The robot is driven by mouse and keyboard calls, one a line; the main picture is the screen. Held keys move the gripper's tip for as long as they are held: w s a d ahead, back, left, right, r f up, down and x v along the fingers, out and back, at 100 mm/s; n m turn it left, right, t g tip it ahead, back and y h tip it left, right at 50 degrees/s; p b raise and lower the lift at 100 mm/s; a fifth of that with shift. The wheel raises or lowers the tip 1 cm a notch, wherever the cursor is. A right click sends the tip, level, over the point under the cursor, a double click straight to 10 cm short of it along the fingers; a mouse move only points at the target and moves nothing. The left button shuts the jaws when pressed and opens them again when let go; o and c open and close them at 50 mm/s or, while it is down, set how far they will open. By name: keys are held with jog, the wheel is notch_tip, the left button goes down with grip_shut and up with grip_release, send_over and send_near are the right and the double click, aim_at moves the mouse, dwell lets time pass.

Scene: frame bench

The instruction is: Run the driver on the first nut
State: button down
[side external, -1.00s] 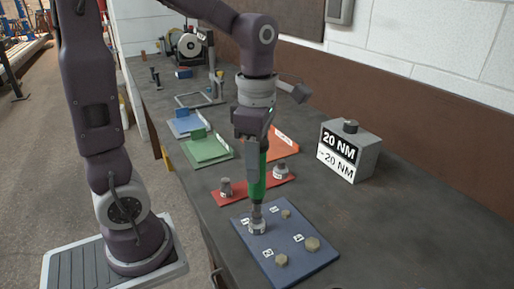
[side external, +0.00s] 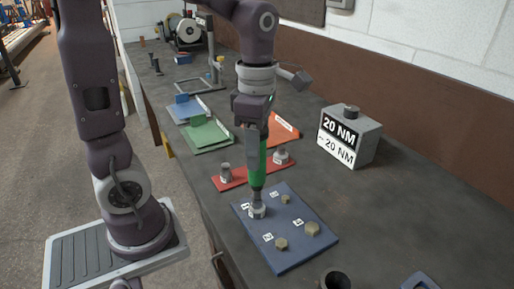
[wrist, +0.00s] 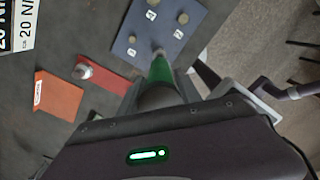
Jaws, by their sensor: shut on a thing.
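My gripper (side external: 256,132) is shut on the driver (side external: 258,165), which has a green body and a grey lower end. The driver stands nearly upright over the far-left corner of the blue plate (side external: 290,263). Its socket end (side external: 257,210) is down over the spot beside a number label (side external: 245,208); any nut under it is hidden. Three other brassy hex nuts show on the plate: one at the back (side external: 285,199), one at the front (side external: 281,244) and one at right (side external: 312,229). The driver also shows in the wrist view (wrist: 160,72).
A red strip (side external: 238,180) behind the plate carries two grey sockets (side external: 225,173) (side external: 281,157). A block reading 20 NM (side external: 368,140) stands at right. Green (side external: 207,135) and orange (side external: 284,128) trays lie behind. A dark cylinder (side external: 335,280) stands at the front edge.

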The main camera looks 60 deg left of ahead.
jog(key=shift+f, duration=0.3)
dwell(1.9)
jog(key=shift+r, duration=3.55)
